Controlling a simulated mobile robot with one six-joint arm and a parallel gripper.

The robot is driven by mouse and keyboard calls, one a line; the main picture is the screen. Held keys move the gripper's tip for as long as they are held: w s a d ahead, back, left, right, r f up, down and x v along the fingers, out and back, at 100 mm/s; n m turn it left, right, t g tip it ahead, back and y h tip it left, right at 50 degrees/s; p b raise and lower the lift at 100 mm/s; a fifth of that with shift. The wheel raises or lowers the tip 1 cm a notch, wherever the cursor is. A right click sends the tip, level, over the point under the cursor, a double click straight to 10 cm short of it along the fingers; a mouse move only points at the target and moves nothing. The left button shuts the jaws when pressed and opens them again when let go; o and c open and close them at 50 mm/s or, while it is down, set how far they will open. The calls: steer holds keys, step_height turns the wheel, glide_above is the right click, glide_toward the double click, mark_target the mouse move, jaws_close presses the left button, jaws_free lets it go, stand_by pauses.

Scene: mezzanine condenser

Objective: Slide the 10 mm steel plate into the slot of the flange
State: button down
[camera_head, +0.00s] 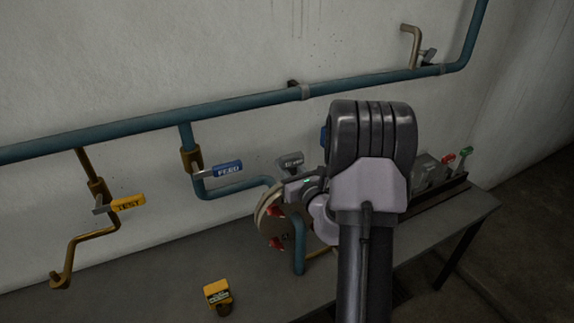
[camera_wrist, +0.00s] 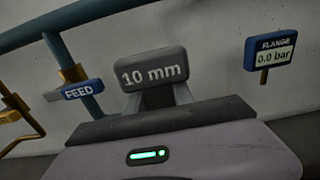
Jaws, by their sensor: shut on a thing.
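The 10 mm steel plate shows its dark grey tag (camera_wrist: 153,70) upright in the wrist view, lettered "10 mm"; the tag (camera_head: 291,161) also shows in the head view above the flange. My gripper (camera_wrist: 154,98) is shut on the plate just below its tag. In the head view my gripper (camera_head: 306,183) is close above and right of the flange. The flange (camera_head: 268,220) is a round pale-rimmed pair of discs with red parts, standing on the bench pipework. My arm covers its right side. The slot and the plate's lower edge are hidden, so I cannot tell whether they meet.
A blue FEED handle (camera_head: 226,169) and a yellow TEST handle (camera_head: 128,203) sit on pipes at left. A FLANGE gauge (camera_wrist: 273,52) reads 0.0 bar. A yellow device (camera_head: 217,292) lies on the bench (camera_head: 130,290). A rack (camera_head: 440,191) with red and green tags stands right.

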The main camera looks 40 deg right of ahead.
steer(key=shift+f+b, duration=1.8)
steer(key=shift+f, duration=0.3)
steer(key=shift+r, duration=0.15)
